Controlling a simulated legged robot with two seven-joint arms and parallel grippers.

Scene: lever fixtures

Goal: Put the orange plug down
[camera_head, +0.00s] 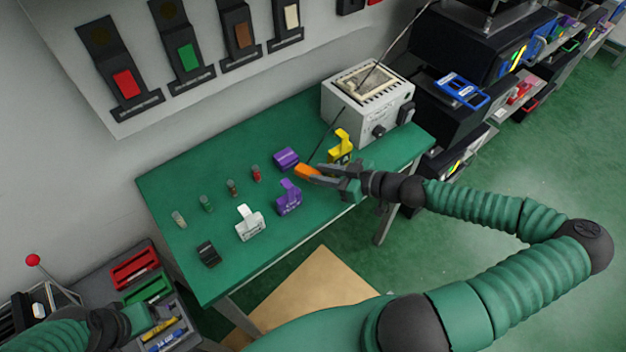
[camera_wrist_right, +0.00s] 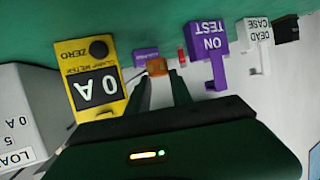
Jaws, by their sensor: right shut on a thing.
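The orange plug (camera_head: 307,172) is held at the fingertips of my right gripper (camera_head: 319,175). It is over the right part of the green table (camera_head: 180,228), between the purple block (camera_head: 286,158) and the purple tag marked "ON TEST" (camera_head: 289,197). The orange plug (camera_wrist_right: 157,66) also shows between the fingertips in the right wrist view, in front of the purple block. I cannot tell whether the plug touches the table. My left gripper (camera_head: 150,318) is at the lower left, by the bins; its fingers are not clear.
A yellow clamp meter (camera_head: 341,148) stands close beside the right gripper, with a white load box (camera_head: 367,103) behind. A white tag (camera_head: 249,222), a black block (camera_head: 208,253) and several small coloured cylinders (camera_head: 207,203) stand to the left.

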